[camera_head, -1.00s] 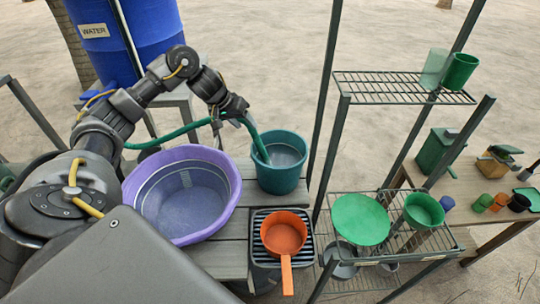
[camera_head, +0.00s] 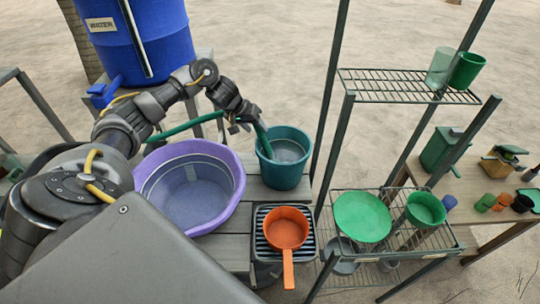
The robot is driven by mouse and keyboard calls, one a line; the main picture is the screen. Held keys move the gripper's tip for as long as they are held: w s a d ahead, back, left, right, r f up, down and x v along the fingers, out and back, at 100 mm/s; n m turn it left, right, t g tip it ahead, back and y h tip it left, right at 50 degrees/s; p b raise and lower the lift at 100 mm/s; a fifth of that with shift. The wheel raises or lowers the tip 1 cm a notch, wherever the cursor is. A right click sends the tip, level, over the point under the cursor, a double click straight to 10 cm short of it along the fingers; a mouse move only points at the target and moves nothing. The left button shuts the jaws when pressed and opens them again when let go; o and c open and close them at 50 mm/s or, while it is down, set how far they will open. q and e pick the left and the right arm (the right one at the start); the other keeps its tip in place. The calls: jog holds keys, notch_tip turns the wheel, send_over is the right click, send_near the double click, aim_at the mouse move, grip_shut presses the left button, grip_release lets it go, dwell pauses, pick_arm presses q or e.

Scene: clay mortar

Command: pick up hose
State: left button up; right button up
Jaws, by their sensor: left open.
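The green hose (camera_head: 183,129) comes from the blue water barrel's side and runs right to my left gripper (camera_head: 247,124). Its end part (camera_head: 264,141) hangs past the gripper and dips into the teal bucket (camera_head: 284,171). The bucket stands upright on the wooden bench with greyish liquid in it. My left gripper is open, at the hose just above the bucket's left rim. Whether its fingers touch the hose is too small to tell. My right gripper is not in view.
A purple tub (camera_head: 190,187) stands left of the bucket. An orange pan (camera_head: 286,229) sits on a grill in front of it. The blue barrel (camera_head: 135,38) is at the back left. A wire shelf (camera_head: 408,87) with green dishes stands to the right.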

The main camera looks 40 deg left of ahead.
aim_at(259, 130)
pick_arm(q)
jog(key=x, duration=0.3)
jog(key=shift+w+f, duration=0.15)
jog(key=shift+w, duration=0.05)
jog(key=shift+s, duration=0.1)
jog(key=shift+c, duration=0.2)
jog(key=c, duration=1)
jog(key=shift+o, duration=0.2)
